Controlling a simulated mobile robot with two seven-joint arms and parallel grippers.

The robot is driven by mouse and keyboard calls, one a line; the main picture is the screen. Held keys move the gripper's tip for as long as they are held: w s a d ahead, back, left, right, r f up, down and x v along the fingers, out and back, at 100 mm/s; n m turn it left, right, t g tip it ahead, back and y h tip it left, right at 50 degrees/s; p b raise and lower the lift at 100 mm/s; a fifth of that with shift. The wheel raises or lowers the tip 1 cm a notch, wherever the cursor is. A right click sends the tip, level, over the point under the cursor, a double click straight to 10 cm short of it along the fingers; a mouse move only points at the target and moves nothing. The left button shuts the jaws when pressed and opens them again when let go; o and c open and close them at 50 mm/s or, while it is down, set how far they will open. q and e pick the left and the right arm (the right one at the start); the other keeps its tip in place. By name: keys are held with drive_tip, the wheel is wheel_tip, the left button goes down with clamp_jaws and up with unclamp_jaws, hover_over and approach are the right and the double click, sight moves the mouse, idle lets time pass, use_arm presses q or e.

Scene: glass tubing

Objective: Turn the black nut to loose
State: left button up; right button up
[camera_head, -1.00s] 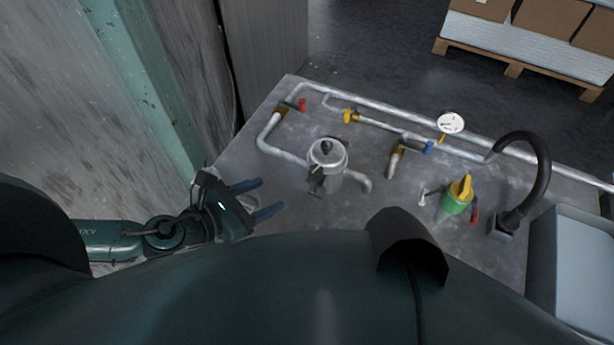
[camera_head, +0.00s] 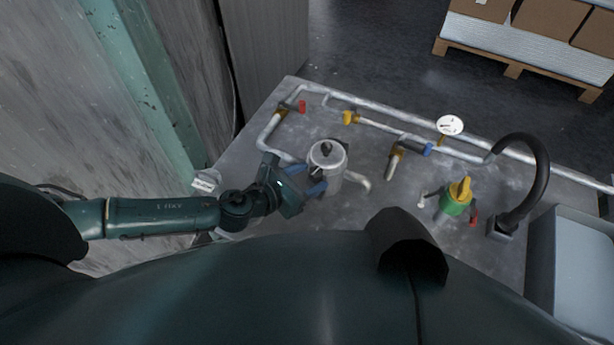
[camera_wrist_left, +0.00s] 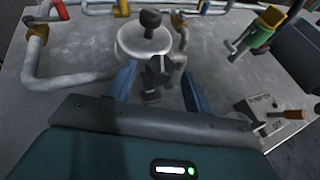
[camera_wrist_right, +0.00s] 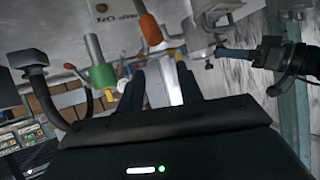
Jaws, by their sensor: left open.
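A silver canister (camera_head: 328,165) stands on the grey bench in the head view. A black knob (camera_head: 326,148) tops it; the knob also shows in the left wrist view (camera_wrist_left: 150,18). A dark nut-like fitting (camera_wrist_left: 156,72) shows at the canister's near side in the left wrist view, between the fingers. I cannot tell which black part is the nut. My left gripper (camera_head: 316,180) is open beside the canister's near left side, its fingers partly hiding that side. My right gripper (camera_wrist_right: 160,72) is open and empty in its wrist view; the head view does not show it.
Pipes (camera_head: 375,123) with red, yellow and blue valve handles run behind the canister. A pressure gauge (camera_head: 450,125), green-yellow valve (camera_head: 456,197) and black curved hose (camera_head: 540,165) stand to the right. A grey bin (camera_head: 575,260) is at far right. Bare bench lies in front of the canister.

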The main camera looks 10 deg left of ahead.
use_arm(q)
drive_tip(key=shift+c, duration=0.3)
